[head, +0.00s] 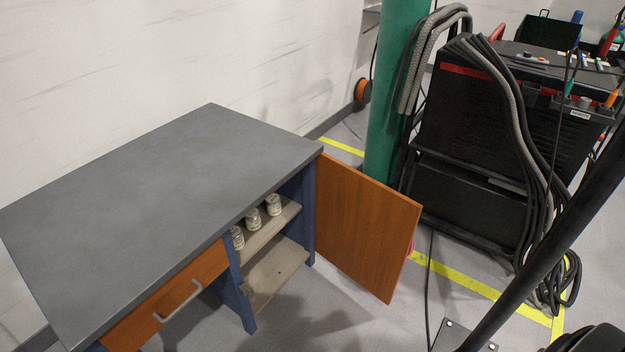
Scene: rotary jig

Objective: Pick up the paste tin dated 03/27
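Three small pale tins stand in a row on the upper shelf (262,243) inside the open side of a workbench. One tin (274,205) is at the far end, one tin (253,219) is in the middle, and one tin (237,238) is nearest and partly hidden by the bench's blue upright. Their labels are too small to read, so I cannot tell which is dated 03/27. Neither of my grippers is in view.
The workbench (165,200) has a bare grey top and an orange drawer (165,300). Its orange door (365,228) stands wide open to the right. A lower shelf (272,280) looks empty. A green cylinder (388,110) and a black welding machine (470,150) with cables stand behind.

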